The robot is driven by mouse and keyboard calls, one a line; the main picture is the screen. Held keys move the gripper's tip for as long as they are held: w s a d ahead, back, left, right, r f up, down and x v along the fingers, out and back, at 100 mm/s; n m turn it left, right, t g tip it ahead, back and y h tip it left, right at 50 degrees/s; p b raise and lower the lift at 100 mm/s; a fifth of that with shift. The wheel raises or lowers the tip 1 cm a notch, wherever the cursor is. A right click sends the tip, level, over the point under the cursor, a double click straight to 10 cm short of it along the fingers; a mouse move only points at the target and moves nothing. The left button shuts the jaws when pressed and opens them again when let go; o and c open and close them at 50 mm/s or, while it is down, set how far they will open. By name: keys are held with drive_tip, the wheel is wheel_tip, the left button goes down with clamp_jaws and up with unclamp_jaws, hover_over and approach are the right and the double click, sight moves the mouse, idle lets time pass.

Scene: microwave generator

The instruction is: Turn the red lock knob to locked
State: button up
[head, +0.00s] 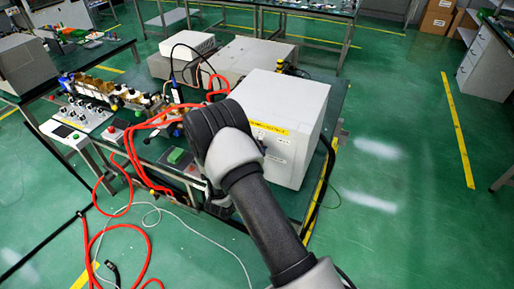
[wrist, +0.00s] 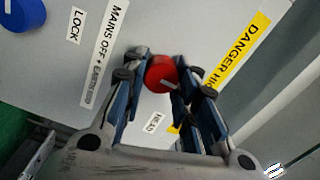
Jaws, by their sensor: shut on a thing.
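The red lock knob (wrist: 161,74) sits on the light grey front panel of a cabinet, between my gripper's fingers in the wrist view. It has a pale mark on its lower right part. My gripper (wrist: 160,88) is shut on the red knob, one finger on each side. In the head view my arm hides the knob and the gripper's fingers. The white cabinet (head: 287,105) stands on the green-topped bench there.
A blue knob (wrist: 25,14) is at the upper left, near a "LOCK" label (wrist: 75,26). A yellow danger label (wrist: 238,48) is to the right. Red hoses (head: 150,125) run left of my arm.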

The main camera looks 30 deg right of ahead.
drive_tip(key=o, duration=1)
drive_tip(key=shift+o, duration=0.2)
drive_tip(key=v, duration=1.2)
